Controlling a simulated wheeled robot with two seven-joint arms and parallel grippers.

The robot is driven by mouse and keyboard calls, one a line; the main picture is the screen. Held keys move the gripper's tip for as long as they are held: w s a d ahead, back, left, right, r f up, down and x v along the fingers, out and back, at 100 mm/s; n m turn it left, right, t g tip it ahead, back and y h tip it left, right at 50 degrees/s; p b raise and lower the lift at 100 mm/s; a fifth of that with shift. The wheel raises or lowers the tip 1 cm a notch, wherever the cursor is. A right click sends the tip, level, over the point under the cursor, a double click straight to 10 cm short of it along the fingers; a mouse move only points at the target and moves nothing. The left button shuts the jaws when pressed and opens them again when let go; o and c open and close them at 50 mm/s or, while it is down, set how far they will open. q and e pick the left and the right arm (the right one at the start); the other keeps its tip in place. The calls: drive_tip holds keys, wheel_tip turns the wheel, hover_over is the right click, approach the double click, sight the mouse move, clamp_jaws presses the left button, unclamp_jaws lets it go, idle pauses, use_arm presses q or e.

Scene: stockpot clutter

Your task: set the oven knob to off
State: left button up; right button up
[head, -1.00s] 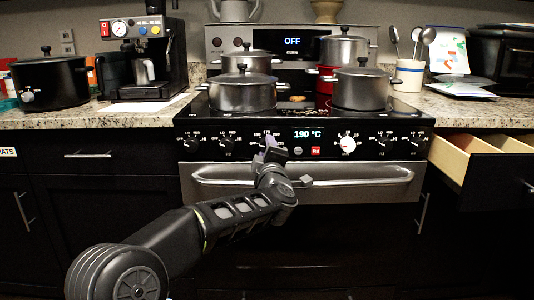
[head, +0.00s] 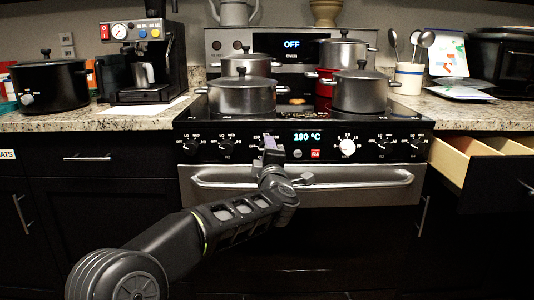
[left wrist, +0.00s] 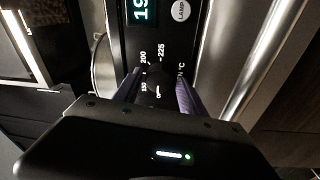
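The oven knob (left wrist: 157,88) is a small dark knob on the black control panel, with 200, 225 and °C printed around it. In the left wrist view it lies between the two purple fingers of my left gripper (left wrist: 160,92). The fingers stand apart on either side of it, and I see no clear contact. In the head view my left gripper (head: 270,143) is at the panel and hides most of this knob. The oven display (head: 307,137) reads 190 °C. My right gripper is not in view.
A white-faced knob (head: 347,147) and several dark burner knobs share the panel. Lidded pots (head: 242,95) stand on the cooktop. An open drawer (head: 450,160) juts out at right.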

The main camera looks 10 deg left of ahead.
use_arm(q)
drive_tip(key=shift+o, duration=0.8)
drive_tip(key=shift+s, duration=0.1)
drive_tip(key=v, duration=0.7)
drive_tip(key=shift+s+d+p, duration=0.15)
drive_tip(key=shift+s+p, duration=0.1)
drive_tip(key=shift+p, duration=0.2)
